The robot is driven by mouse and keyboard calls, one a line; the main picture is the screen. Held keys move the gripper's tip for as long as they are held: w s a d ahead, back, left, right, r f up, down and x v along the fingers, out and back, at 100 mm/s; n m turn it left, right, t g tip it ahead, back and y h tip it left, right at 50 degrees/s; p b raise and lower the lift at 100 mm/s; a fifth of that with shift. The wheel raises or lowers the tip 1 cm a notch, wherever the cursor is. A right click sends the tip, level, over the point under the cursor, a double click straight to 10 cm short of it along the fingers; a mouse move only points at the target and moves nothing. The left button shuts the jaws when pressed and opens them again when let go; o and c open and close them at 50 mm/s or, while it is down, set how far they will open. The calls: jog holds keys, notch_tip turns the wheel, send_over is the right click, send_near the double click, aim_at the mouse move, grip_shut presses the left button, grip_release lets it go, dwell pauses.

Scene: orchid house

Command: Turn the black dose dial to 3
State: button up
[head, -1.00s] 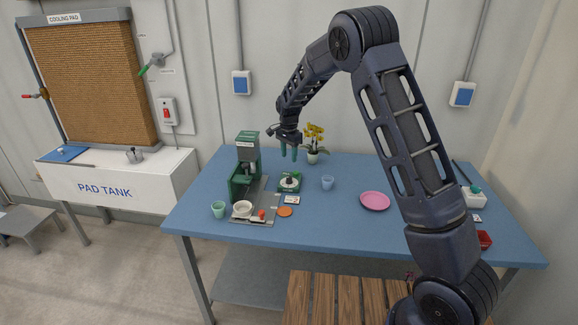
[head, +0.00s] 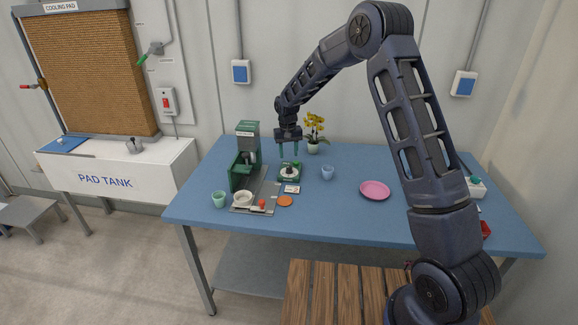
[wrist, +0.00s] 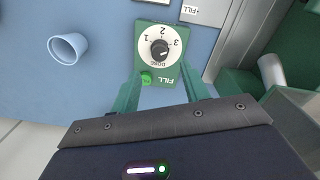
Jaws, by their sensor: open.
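In the head view the dial (head: 289,172) is a small dark spot on the box, right of the green machine. My gripper (head: 289,151) hangs pointing down above the box. In the wrist view its green fingers (wrist: 160,80) are spread apart and empty, with the dial between and beyond their tips, not touched. A green round button (wrist: 146,78) lies beside the left finger.
A blue cup (head: 327,172) stands right of the box, and a yellow orchid (head: 314,128) behind. A pink plate (head: 375,190) lies farther right.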

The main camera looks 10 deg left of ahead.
aim_at(289, 167)
notch_tip(289, 167, down, 7)
jog(key=shift+d+r, duration=0.1)
dwell(0.4)
jog(key=c, duration=1)
